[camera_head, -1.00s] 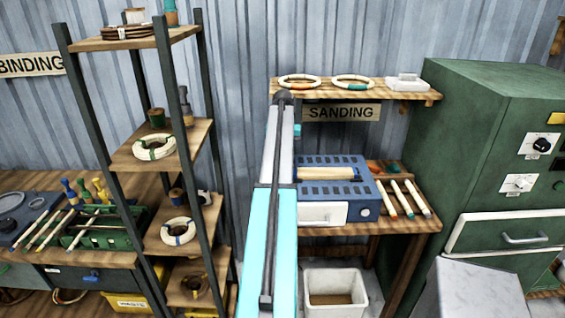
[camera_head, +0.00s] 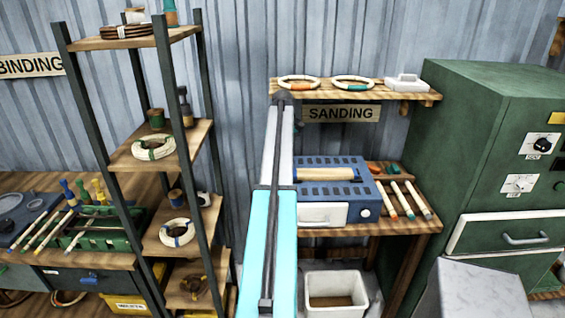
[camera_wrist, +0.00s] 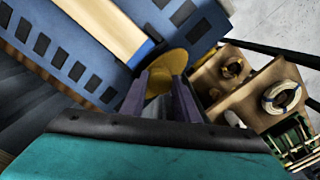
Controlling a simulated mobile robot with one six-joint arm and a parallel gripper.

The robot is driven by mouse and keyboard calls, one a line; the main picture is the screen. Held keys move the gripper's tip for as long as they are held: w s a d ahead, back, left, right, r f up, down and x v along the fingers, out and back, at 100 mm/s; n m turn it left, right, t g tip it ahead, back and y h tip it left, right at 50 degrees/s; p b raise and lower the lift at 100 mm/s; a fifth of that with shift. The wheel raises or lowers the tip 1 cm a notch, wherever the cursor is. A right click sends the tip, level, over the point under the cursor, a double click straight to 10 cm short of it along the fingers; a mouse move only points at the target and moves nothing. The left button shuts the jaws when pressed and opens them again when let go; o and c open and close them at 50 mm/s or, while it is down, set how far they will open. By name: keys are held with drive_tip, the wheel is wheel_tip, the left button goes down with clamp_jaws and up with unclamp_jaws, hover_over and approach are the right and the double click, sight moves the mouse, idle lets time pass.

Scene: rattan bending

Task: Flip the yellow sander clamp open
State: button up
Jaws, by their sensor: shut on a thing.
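The blue sander (camera_head: 352,207) stands on the wooden bench in the head view, with a tan sanding surface on top. It fills the upper left of the wrist view (camera_wrist: 75,35). The yellow clamp (camera_wrist: 172,63) shows in the wrist view at the end of the tan strip, as a rounded yellow piece. My gripper (camera_wrist: 163,82) is shut on the yellow clamp, with one finger on each side of its lower part. In the head view my arm hides the gripper, the clamp and the sander's left end.
Several rods (camera_head: 404,200) lie on the bench right of the sander. A shelf (camera_head: 420,95) with two rings (camera_head: 352,82) hangs above. A tall rack (camera_head: 160,155) stands left of my arm, a green cabinet (camera_head: 490,150) at right. A white bin (camera_head: 335,304) is below.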

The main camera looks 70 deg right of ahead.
drive_tip(key=shift+s, duration=0.15)
drive_tip(key=o, duration=1)
drive_tip(key=shift+o, duration=0.2)
drive_tip(key=shift+r, duration=0.1)
wheel_tip(320, 180, up, 14)
drive_tip(key=b, duration=0.3)
drive_tip(key=shift+f+b, duration=0.2)
drive_tip(key=shift+b, duration=0.15)
